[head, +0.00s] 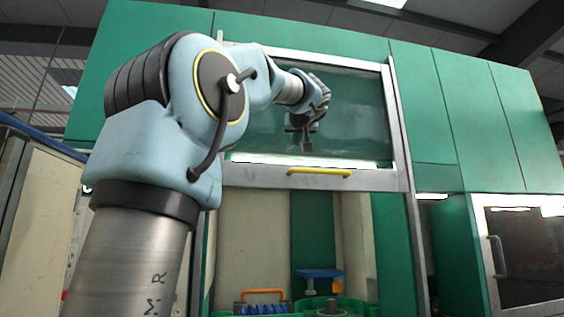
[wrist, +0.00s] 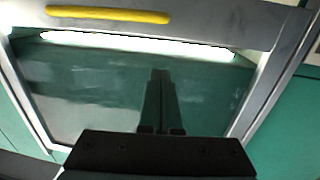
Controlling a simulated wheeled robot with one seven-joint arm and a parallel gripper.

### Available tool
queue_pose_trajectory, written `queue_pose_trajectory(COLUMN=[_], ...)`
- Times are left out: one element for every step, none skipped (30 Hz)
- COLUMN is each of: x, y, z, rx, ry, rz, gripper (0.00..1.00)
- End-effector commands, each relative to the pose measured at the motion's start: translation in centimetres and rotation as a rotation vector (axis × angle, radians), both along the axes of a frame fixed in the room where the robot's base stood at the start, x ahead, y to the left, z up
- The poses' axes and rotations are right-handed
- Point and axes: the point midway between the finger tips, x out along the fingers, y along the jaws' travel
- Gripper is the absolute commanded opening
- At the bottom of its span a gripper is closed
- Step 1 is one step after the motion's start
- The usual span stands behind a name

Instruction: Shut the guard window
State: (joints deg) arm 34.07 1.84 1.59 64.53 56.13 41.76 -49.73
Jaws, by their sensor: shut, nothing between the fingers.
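The guard window (head: 362,110) is a glass pane in a grey metal frame on a green cabinet. It stands raised, with an open space below its bottom rail. A yellow handle (head: 318,172) runs along that rail; it also shows at the top of the wrist view (wrist: 108,15). My gripper (head: 307,147) is shut and empty in front of the pane, above the handle in the head view. In the wrist view, its closed fingers (wrist: 160,72) point over the glass, apart from the handle. I cannot tell whether the fingertips touch the glass.
Inside the opening below are a green round fixture (head: 335,307), a blue part (head: 319,273) and an orange-handled item (head: 263,295). A dark-windowed door with a grey handle (head: 497,257) is at right. A cream panel (head: 48,225) stands at left.

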Motion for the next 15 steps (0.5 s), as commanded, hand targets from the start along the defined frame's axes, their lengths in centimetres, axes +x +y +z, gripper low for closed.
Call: queue_pose_trajectory(x=[0.4, 0.8, 1.3, 1.8, 2.3, 3.1, 3.7, 4.3, 5.2, 5.8, 6.5, 7.3, 7.9, 8.6, 9.3], y=[0.0, 0.0, 0.1, 0.1, 0.1, 0.1, 0.1, 0.1, 0.2, 0.2, 0.2, 0.3, 0.2, 0.2, 0.3], z=[0.2, 0.2, 0.2, 0.2, 0.2, 0.2, 0.3, 0.2, 0.2, 0.2, 0.2, 0.1, 0.1, 0.1, 0.1], rx=[0.001, 0.001, 0.002, 0.002, 0.002, 0.002, 0.002, 0.003, 0.003, 0.004, 0.004, 0.003, 0.003, 0.004, 0.004], ry=[0.0, 0.0, 0.001, 0.002, 0.003, 0.003, 0.004, 0.004, 0.005, 0.004, 0.004, 0.004, 0.004, 0.004, 0.004], rz=[0.002, 0.002, 0.002, 0.003, 0.002, 0.002, 0.003, 0.003, 0.003, 0.003, 0.003, 0.004, 0.003, 0.003, 0.003], gripper=[0.0, 0.0, 0.0, 0.0, 0.0, 0.0, 0.0, 0.0, 0.0, 0.0, 0.0, 0.0, 0.0, 0.0, 0.0])
